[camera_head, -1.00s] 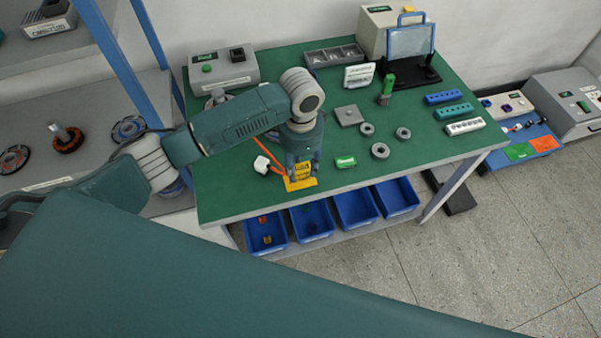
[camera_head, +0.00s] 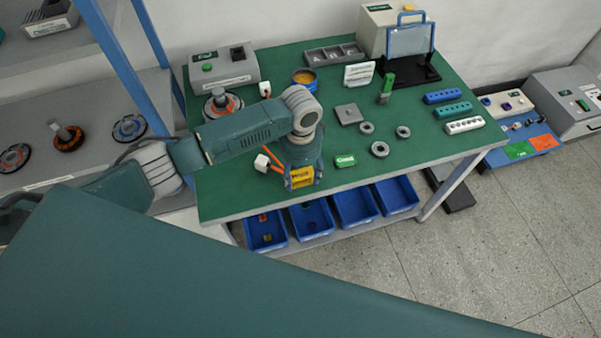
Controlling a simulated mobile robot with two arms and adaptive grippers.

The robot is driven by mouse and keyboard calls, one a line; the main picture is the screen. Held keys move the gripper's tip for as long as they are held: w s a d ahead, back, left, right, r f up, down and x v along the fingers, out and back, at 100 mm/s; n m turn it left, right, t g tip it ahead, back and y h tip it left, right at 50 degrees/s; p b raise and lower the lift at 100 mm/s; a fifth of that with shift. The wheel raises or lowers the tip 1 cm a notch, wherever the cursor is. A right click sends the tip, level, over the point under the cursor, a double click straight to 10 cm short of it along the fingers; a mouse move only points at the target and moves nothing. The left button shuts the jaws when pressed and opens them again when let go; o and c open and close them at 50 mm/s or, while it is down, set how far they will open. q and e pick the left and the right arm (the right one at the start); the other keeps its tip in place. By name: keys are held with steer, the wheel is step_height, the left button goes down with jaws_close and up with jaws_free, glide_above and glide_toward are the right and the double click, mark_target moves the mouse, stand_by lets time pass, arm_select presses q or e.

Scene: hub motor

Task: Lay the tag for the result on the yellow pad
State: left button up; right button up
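My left gripper (camera_head: 302,184) is over the front edge of the green bench, pointing down. A yellow tag (camera_head: 302,177) with dark lettering shows between its fingers, which sit close against both sides. The gripper looks shut on it. The yellow pad is hidden behind the gripper and tag, so I cannot tell whether the tag touches it. A green tag (camera_head: 345,160) with white lettering lies on the bench just to the right. My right gripper is not in view.
A white connector on an orange lead (camera_head: 262,162) lies just left of the gripper. Grey rings (camera_head: 380,149) and a square block (camera_head: 348,115) lie to the right. Blue bins (camera_head: 312,219) stand below the bench's front edge. Green and orange pads (camera_head: 518,150) lie on a separate board, far right.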

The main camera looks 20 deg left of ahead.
mark_target(301, 177)
arm_select(q)
step_height(301, 177, up, 12)
steer(key=b, duration=0.1)
steer(key=shift+r, duration=0.15)
stand_by(0.3)
stand_by(0.3)
